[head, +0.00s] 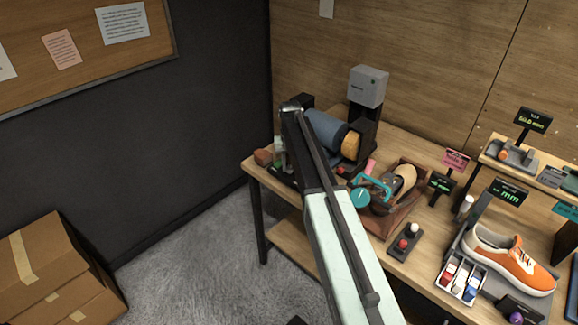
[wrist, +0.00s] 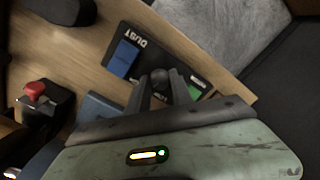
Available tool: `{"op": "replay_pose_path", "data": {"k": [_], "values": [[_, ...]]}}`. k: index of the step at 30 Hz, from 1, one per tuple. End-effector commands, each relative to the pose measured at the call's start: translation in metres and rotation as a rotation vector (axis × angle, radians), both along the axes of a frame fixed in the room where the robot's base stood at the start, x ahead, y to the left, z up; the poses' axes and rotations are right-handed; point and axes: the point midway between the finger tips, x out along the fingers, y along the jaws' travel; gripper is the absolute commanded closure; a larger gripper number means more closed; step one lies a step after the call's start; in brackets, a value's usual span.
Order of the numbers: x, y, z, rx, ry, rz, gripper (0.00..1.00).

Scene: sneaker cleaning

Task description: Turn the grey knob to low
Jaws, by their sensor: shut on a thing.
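The grey knob (wrist: 158,73) is a small dark round piece on a black control panel (wrist: 152,48) in the wrist view. My gripper (wrist: 160,80) has one finger on either side of the knob and is shut on it. The fingers cover part of the knob and the lettering below it, so I cannot tell which setting it points at. The panel carries white lettering that looks like "DUST", a blue patch (wrist: 124,56) and a green patch (wrist: 196,92). In the head view my arm hides the knob.
A blue roller machine (head: 325,129) stands at the table's back left corner. A box with a red button (wrist: 36,90) is left of the panel in the wrist view. A brown tray (head: 410,207) of brushes and an orange sneaker (head: 520,268) lie right of my arm.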

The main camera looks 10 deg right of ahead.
Motion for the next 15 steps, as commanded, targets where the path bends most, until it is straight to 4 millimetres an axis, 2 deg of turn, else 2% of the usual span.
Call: {"op": "replay_pose_path", "data": {"k": [15], "values": [[-0.0009, 0.0006, -0.0003, 0.0, 0.002, 0.488, 1.0]]}}
